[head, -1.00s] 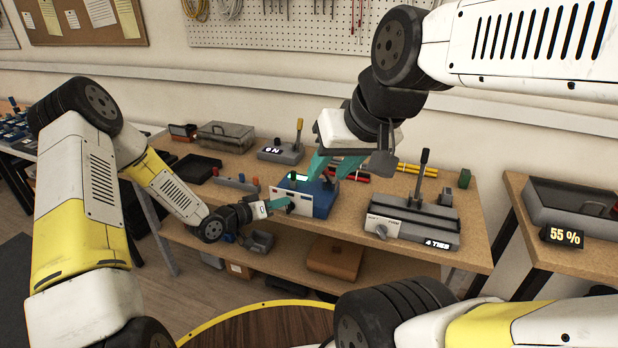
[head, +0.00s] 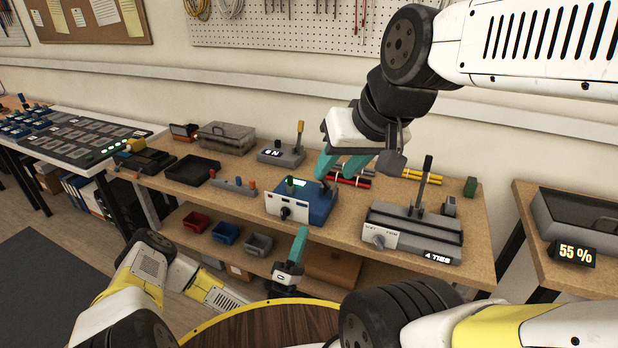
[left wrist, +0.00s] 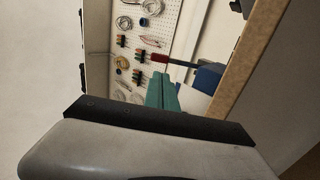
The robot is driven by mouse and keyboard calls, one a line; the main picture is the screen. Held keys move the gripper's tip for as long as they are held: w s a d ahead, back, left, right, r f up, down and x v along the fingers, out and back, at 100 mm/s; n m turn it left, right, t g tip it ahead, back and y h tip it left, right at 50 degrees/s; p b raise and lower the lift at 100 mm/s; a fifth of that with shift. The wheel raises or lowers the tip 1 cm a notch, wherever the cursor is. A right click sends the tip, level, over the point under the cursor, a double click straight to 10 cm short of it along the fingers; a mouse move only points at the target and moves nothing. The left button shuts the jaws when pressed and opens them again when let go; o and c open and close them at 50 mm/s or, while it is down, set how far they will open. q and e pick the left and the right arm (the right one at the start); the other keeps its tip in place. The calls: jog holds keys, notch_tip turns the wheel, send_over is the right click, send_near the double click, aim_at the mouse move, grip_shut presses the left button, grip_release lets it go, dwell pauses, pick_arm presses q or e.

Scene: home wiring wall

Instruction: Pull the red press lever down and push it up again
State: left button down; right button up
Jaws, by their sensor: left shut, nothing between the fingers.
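A blue press-like box (head: 318,204) with a lit green display and a black knob stands at the middle of the bench's front edge. My right gripper (head: 338,168) hangs over its back right side, fingers apart, partly hiding what is there. I cannot make out a red lever in the head view. The left wrist view shows a bar with a red end (left wrist: 158,57) beside a blue body (left wrist: 208,78), beyond my fingertips. My left gripper (head: 302,234) is shut and empty, pointing up in front of the bench, below the box; its teal fingers also show in the left wrist view (left wrist: 162,88).
A grey device (head: 415,225) with an upright black lever stands right of the box. A grey device (head: 282,152) with a yellow-topped lever is behind. Red rods (head: 365,181) lie behind my right gripper. Small bins (head: 225,232) sit on the lower shelf.

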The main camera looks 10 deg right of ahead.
aim_at(324, 181)
pick_arm(q)
jog(key=x, duration=1.3)
jog(key=shift+w+r+n+t+y, duration=0.25)
jog(key=shift+r+n+t+y, duration=0.05)
jog(key=shift+r+n+y, duration=0.1)
jog(key=shift+w, duration=0.15)
